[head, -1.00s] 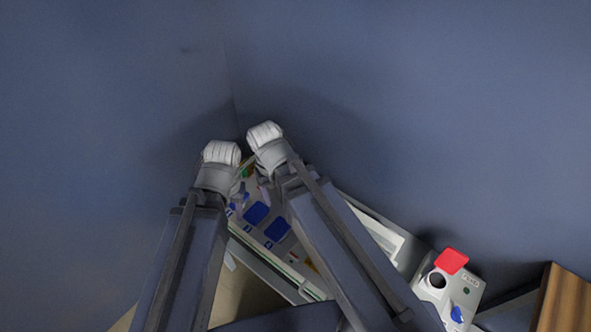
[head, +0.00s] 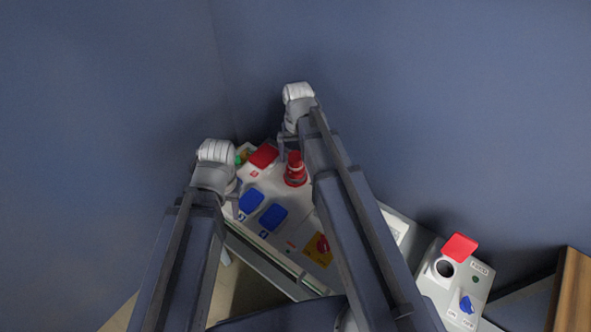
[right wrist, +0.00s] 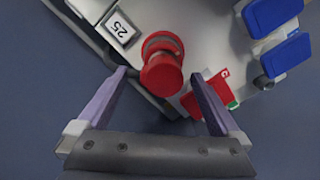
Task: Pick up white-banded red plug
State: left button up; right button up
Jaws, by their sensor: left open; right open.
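The red plug (head: 295,173) stands on the grey socket box (head: 285,205), left of my right forearm in the head view. A pale grey band shows near its far end in the right wrist view (right wrist: 161,72). My right gripper (head: 290,147) is open and empty, just behind the plug in the head view. In the right wrist view the plug appears between and beyond the two spread fingertips, with no visible contact. My left gripper (head: 237,198) is open at the box's left edge, its fingers partly hidden by its wrist.
Two blue socket covers (head: 273,217), a red cover (head: 263,157) and a yellow panel with a red knob (head: 320,248) are on the box. A second box (head: 432,285) with a raised red lid (head: 460,247) stands at right. Blue walls close in behind.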

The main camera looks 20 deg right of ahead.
jog(key=shift+a+f+b, duration=0.15)
jog(key=shift+f+b, duration=1.15)
jog(key=shift+a+f+b, duration=0.15)
jog(key=shift+f+b, duration=1.15)
jog(key=c, duration=1.3)
